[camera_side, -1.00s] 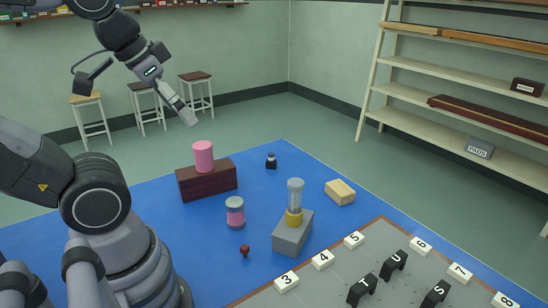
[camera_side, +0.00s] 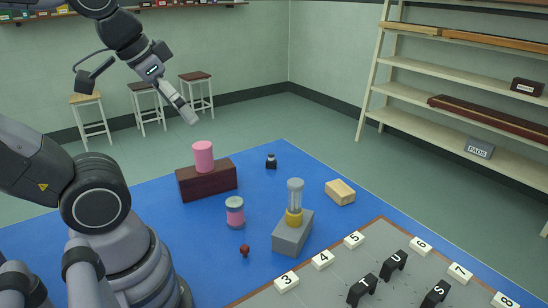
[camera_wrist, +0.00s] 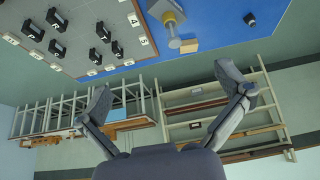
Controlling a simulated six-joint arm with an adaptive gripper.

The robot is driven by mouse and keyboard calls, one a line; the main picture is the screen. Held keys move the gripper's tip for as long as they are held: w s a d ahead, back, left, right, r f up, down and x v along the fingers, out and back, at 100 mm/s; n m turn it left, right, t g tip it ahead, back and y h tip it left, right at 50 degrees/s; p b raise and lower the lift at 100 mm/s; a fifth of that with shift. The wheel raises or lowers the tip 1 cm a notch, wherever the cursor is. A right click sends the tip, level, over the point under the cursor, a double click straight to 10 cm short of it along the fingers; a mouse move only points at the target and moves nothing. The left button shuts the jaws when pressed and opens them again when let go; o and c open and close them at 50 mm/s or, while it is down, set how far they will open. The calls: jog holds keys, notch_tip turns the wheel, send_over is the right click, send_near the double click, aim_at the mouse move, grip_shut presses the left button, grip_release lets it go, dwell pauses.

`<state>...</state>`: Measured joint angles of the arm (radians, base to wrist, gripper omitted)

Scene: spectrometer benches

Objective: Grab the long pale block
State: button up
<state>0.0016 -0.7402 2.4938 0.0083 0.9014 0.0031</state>
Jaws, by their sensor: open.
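A pale tan block (camera_side: 340,192) lies on the blue mat, right of the grey block with the clear cylinder. In the wrist view, a pale block (camera_wrist: 189,46) shows near the top, beyond the fingertips and beside the cylinder. My gripper (camera_side: 190,118) hangs in the air at the upper left of the side view, above and behind the dark red block, well away from the pale block. In the wrist view my gripper (camera_wrist: 162,78) has its two fingers spread wide with nothing between them.
A pink cylinder (camera_side: 203,156) stands on a dark red block (camera_side: 207,181). A clear cylinder with a yellow base (camera_side: 295,200) stands on a grey block (camera_side: 291,236). A pink jar (camera_side: 235,213), small red object (camera_side: 245,250) and small black bottle (camera_side: 271,161) stand nearby. A grey numbered board (camera_side: 330,290) is in front.

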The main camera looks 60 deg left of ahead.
jog(key=w+a+f+m+g+y, duration=0.1)
jog(key=w+f+m+y, duration=0.15)
jog(key=w, duration=0.65)
jog(key=w+a+f+m+g+y, duration=0.15)
jog(key=w+m, duration=0.25)
jog(key=w, duration=0.4)
jog(key=w+a+f+m+g+y, duration=0.1)
jog(key=w+f+m+y, duration=0.2)
jog(key=w, duration=0.6)
jog(key=w+d+f+m+y, duration=0.25)
jog(key=w+f+m, duration=0.35)
jog(key=w+f, duration=0.35)
jog(key=m+t+y, duration=0.2)
jog(key=m+t, duration=0.3)
jog(key=m, duration=0.3)
send_near(341, 188)
jog(key=shift+m, duration=0.25)
jog(key=x, duration=0.4)
jog(key=shift+w, duration=0.2)
jog(key=x, duration=0.5)
jog(key=shift+a+f, duration=0.2)
jog(key=shift+a, duration=0.15)
